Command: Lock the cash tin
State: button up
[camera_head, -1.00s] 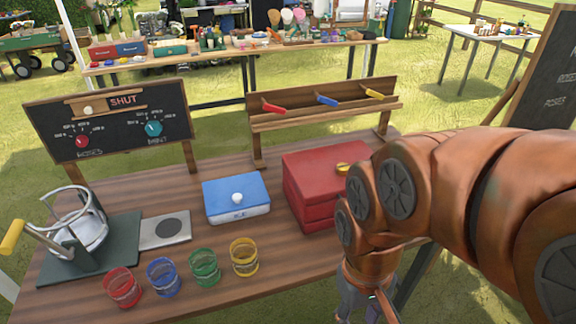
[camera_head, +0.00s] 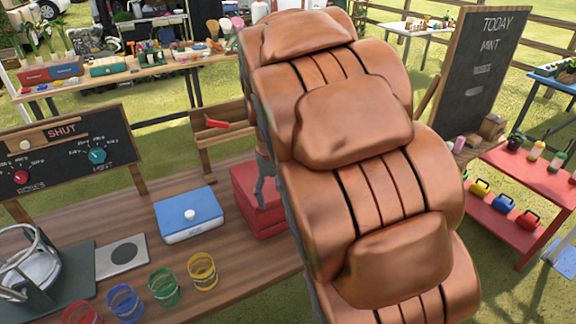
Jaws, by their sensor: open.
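A red box (camera_head: 258,222), which looks like the cash tin, stands on the wooden table right of a blue box. My large copper-coloured arm covers its right side, and the yellow piece on its top is hidden. My gripper (camera_head: 263,188) is grey and only partly visible beside the arm, over the top of the red box. The gripper is open; whether it touches the box or the yellow piece cannot be seen. The blue box (camera_head: 188,215) has a white knob on its lid and a small label on its front.
A wooden rack (camera_head: 216,130) stands behind the red box. Red, blue, green (camera_head: 164,287) and yellow cups stand at the front of the table. A chalkboard (camera_head: 62,158) with dials stands at the left. A red shelf (camera_head: 520,185) is on the right.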

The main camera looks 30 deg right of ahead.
jog(key=shift+m+t, duration=0.4)
jog(key=shift+m, duration=0.2)
jog(key=w+d+p, duration=0.1)
jog(key=w+d, duration=0.3)
jog(key=w, duration=0.1)
jog(key=w+d+f+p, duration=0.1)
jog(key=w+d, duration=0.4)
jog(key=w, duration=0.1)
jog(key=w+d+p, duration=0.1)
jog(key=w+d, duration=0.3)
jog(key=w, duration=0.1)
jog(key=shift+w+d+f, duration=0.2)
jog(key=shift+d+f, duration=0.1)
jog(key=shift+d, duration=0.1)
jog(key=shift+f+p, duration=1.7)
jog(key=shift+f, duration=2.25)
jog(key=c, duration=1.1)
